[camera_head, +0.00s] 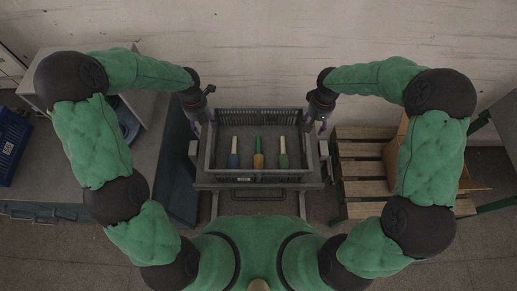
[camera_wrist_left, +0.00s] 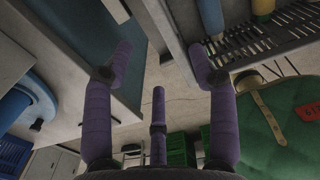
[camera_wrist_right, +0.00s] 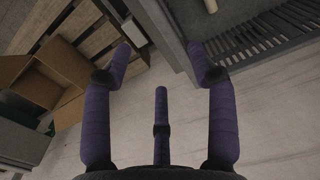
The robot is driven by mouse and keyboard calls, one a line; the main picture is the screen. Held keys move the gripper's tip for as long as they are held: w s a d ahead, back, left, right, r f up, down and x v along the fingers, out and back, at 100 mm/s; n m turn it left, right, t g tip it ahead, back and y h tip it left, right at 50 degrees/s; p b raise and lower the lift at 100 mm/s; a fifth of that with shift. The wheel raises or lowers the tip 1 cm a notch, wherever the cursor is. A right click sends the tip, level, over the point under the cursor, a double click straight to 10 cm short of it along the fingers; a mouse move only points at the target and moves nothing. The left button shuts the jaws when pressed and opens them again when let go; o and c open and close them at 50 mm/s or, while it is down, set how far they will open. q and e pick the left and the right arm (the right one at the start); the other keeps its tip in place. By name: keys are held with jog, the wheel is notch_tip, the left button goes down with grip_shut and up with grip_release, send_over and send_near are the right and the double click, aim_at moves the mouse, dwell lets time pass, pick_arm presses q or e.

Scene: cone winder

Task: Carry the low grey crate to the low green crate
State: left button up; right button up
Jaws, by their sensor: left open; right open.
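The low grey crate (camera_head: 258,117) has slotted walls and sits in front of me on a grey stand, with three coloured cones inside. My left gripper (camera_head: 205,116) is open at the crate's left side. In the left wrist view its purple fingers (camera_wrist_left: 162,55) are apart, and the crate's slotted wall (camera_wrist_left: 240,45) is beyond the right finger. My right gripper (camera_head: 317,118) is open at the crate's right side. In the right wrist view its fingers (camera_wrist_right: 160,55) are apart near the crate wall (camera_wrist_right: 265,40). Green crates (camera_wrist_left: 180,148) show far off; I cannot tell whether one is the low green crate.
The stand (camera_head: 258,187) has a front bar. A wooden pallet (camera_head: 362,168) with a cardboard box (camera_wrist_right: 28,82) is to the right. A grey worktop (camera_head: 65,165) with a blue crate (camera_head: 12,142) is to the left. A pale wall is close behind the grey crate.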

aim_at(208, 136)
pick_arm(q)
jog(key=shift+w+f+b, duration=0.3)
jog(key=shift+f+b, duration=0.2)
jog(key=shift+f, duration=0.35)
pick_arm(e)
jog(key=shift+w+f, duration=0.3)
jog(key=shift+f, duration=0.5)
pick_arm(q)
jog(key=shift+s+f, duration=0.1)
jog(key=shift+f, duration=0.15)
pick_arm(e)
jog(key=shift+f, duration=0.25)
pick_arm(q)
notch_tip(208, 136, down, 10)
jog(key=shift+f, duration=0.1)
pick_arm(e)
notch_tip(208, 136, down, 10)
jog(key=shift+f, duration=0.1)
pick_arm(q)
grip_shut()
pick_arm(e)
grip_shut()
